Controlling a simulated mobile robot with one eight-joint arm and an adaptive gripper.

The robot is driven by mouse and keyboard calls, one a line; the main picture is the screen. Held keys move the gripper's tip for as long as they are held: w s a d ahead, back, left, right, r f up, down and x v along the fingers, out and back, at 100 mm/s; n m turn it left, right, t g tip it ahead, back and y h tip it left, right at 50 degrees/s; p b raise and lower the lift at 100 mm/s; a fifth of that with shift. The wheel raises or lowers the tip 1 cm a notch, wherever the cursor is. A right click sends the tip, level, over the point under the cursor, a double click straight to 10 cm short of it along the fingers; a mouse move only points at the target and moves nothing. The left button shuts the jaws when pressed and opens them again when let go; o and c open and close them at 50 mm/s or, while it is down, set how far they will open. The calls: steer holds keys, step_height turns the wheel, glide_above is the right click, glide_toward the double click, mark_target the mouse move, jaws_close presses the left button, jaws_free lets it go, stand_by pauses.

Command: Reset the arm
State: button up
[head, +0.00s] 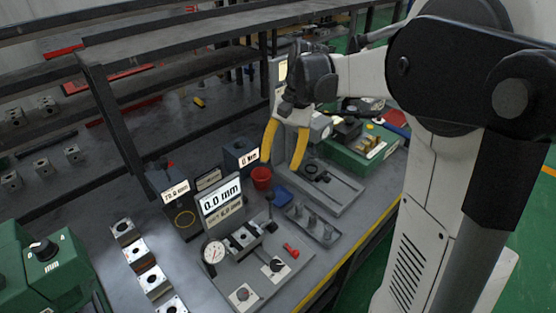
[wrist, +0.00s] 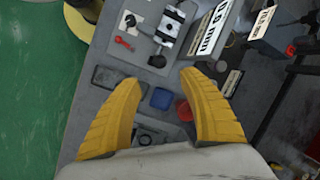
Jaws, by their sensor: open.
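My gripper (head: 284,153) has two yellow fingers spread apart with nothing between them. In the head view it hangs above the bench, over the area behind the grey fixture plate. In the wrist view the open fingers (wrist: 161,112) frame a blue block (wrist: 161,98) and part of a red cup (wrist: 184,110) on the bench below. My arm is folded at the upper right of the head view.
A gauge station with a "0.0 mm" display (head: 221,196) and a dial (head: 213,252) stands on the bench. Several metal valve blocks (head: 137,250) line up at left. A green case (head: 362,150) sits at the back right. Dark shelves (head: 200,42) stand behind.

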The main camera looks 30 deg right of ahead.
steer(key=s+a+n+t+h, duration=0.1)
steer(key=s+a+n+t, duration=0.2)
steer(key=s, duration=0.4)
steer(key=s+a+r+n+t+h, duration=0.1)
steer(key=s+a+n+t+h, duration=0.1)
steer(key=s+a+n+t, duration=0.2)
steer(key=shift+s+t, duration=0.4)
steer(key=shift+s, duration=1.4)
steer(key=shift+r, duration=0.1)
